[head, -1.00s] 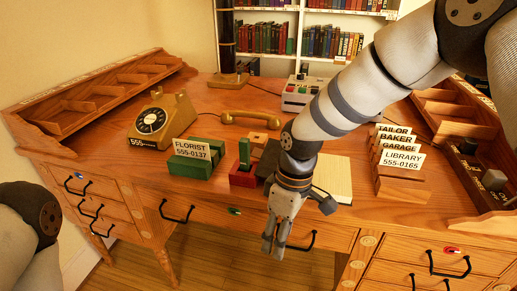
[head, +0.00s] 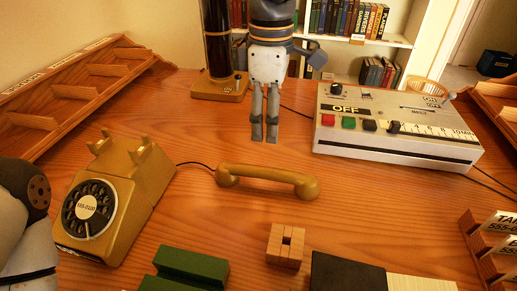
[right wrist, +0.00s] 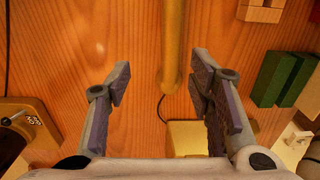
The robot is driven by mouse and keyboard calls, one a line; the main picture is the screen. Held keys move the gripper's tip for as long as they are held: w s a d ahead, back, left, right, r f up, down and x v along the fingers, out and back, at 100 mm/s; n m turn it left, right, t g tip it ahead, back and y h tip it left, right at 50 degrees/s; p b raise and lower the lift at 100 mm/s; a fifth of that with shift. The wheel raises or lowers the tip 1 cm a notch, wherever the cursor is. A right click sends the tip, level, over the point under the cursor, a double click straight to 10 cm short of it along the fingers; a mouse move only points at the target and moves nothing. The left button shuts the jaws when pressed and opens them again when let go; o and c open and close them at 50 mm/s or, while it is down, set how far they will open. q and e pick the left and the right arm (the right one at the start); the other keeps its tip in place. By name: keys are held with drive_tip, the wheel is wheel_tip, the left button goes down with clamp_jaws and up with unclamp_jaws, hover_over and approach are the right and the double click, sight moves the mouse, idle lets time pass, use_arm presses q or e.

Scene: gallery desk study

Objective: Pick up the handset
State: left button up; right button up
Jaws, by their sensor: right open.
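The mustard-yellow handset (head: 268,181) lies on the wooden desk, off its cradle, with a dark cord running left towards the rotary telephone (head: 115,205). My right gripper (head: 264,138) points down just beyond the handset in the head view. Its two fingers are apart with nothing between the tips. In the right wrist view the handset (right wrist: 173,45) runs lengthwise between the lines of the open fingers (right wrist: 160,80), apart from both. My left gripper is out of view; only part of my left arm shows at the left edge.
A lamp base (head: 220,88) stands behind my right gripper. A grey device with coloured buttons (head: 395,140) is at the right. A small wooden block (head: 286,245), a green holder (head: 185,270) and a black pad (head: 345,272) lie in front. Bare desk surrounds the handset.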

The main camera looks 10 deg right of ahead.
sight(266, 169)
drive_tip(key=f, duration=0.4)
drive_tip(key=s+f, duration=0.1)
drive_tip(key=f, duration=0.2)
drive_tip(key=s+f, duration=0.1)
drive_tip(key=f, duration=0.3)
drive_tip(key=shift+a+f, duration=0.25)
drive_tip(key=shift+f, duration=0.05)
drive_tip(key=shift+w, duration=0.1)
clamp_jaws()
